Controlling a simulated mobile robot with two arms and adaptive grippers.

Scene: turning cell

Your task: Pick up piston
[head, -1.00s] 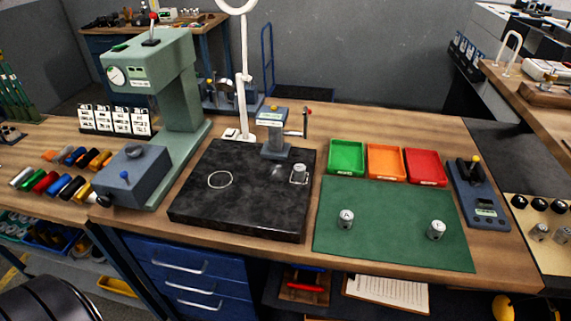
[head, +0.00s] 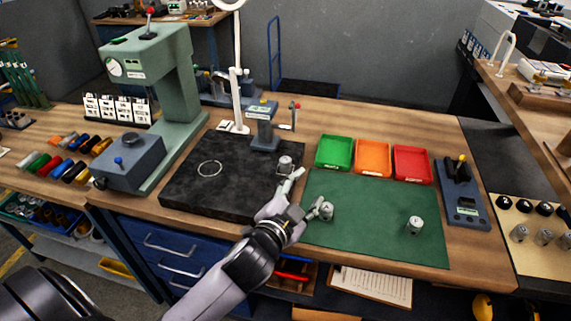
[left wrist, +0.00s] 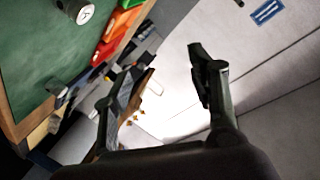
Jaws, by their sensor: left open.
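Two silver pistons stand upright on the green mat (head: 375,244): a left piston (head: 326,211) and a right piston (head: 415,225). Another silver piston (head: 285,164) is on the black plate (head: 215,195) below the small gauge stand. My left gripper (head: 308,188) is open and empty, with its fingers over the seam between plate and mat, close to the left mat piston. I cannot tell whether a finger touches it. In the left wrist view, one piston (left wrist: 82,11) shows on the mat at upper left, away from the open fingers (left wrist: 163,70). My right gripper is not in view.
Green (head: 335,152), orange (head: 373,158) and red (head: 412,165) trays line the back of the mat. A grey-blue device (head: 463,200) stands to the right. The mat's middle is clear.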

